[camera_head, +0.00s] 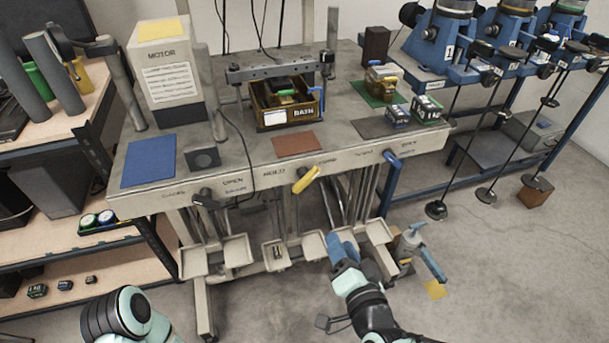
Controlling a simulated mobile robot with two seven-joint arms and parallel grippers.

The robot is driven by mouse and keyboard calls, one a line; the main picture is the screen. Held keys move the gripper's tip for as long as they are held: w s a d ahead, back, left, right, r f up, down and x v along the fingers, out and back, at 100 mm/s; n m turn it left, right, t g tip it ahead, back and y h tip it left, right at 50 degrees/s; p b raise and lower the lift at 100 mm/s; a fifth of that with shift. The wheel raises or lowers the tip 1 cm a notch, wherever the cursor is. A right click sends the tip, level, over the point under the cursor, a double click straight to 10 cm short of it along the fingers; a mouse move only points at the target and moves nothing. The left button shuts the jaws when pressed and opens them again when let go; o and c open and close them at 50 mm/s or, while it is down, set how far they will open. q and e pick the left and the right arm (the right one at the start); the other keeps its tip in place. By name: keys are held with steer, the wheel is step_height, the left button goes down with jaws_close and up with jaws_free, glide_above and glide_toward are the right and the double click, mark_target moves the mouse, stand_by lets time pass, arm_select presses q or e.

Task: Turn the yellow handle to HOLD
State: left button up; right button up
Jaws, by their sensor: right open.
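The yellow handle (305,179) is on the front edge of the grey workbench (240,165). It slants from upper right to lower left, and its lower end points down and to the left. The HOLD label (273,172) is on the bench front, to the left of the handle. Another label, too small to read surely, is just to the handle's right. My left gripper is out of view; only part of that arm shows at bottom left.
A black handle (207,202) is to the left and a blue handle (391,175) to the right on the same bench front. Cream trays (275,255) stick out below.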

steer(key=n+t+y, duration=0.1)
glide_toward(308, 183)
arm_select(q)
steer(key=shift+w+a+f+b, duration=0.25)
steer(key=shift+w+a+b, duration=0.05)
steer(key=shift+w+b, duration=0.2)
arm_select(e)
steer(key=shift+y, duration=0.3)
steer(key=x, duration=0.9)
steer(key=shift+w, duration=0.3)
jaws_close()
